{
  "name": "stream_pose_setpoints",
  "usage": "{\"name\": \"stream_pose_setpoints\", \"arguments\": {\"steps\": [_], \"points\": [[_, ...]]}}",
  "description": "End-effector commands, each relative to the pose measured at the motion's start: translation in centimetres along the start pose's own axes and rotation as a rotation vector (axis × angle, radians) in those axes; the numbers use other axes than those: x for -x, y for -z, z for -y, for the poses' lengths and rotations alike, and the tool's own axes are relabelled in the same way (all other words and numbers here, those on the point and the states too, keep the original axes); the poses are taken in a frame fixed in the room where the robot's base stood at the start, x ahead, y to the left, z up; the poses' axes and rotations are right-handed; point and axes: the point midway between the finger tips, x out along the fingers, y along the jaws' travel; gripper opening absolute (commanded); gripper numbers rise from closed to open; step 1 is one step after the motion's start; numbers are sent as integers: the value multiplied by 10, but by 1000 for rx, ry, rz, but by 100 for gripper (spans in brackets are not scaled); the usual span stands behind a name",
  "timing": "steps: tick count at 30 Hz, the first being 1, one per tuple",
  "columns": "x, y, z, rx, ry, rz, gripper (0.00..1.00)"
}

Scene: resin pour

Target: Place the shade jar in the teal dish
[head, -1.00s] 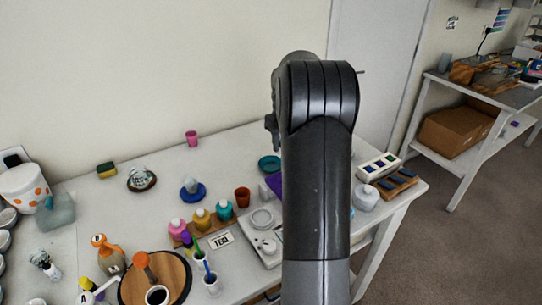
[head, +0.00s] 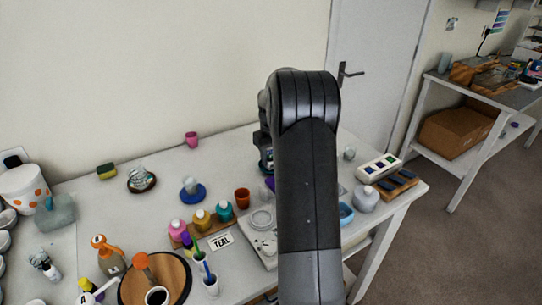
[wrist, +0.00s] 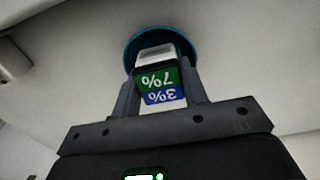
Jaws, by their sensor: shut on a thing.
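In the head view my arm hides the jar and most of the dish, at the back of the table.
A terracotta cup (head: 242,198) and a blue dish with a glass piece (head: 192,190) stand left of my arm. A white scale (head: 262,222) is in front. A clear glass (head: 349,153) and a blue bowl (head: 346,212) are to the right.

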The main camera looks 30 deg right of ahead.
Motion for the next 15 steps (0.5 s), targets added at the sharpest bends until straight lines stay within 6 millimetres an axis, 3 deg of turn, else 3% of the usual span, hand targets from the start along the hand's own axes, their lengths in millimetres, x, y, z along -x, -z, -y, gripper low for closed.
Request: {"name": "stream_pose_setpoints", "arguments": {"steps": [5,6,13,15], "points": [[-6,0,0,0,1,2,11],[-6,0,0,0,1,1,43],[-5,0,0,0,0,1,61],[-5,0,0,0,0,1,61]]}}
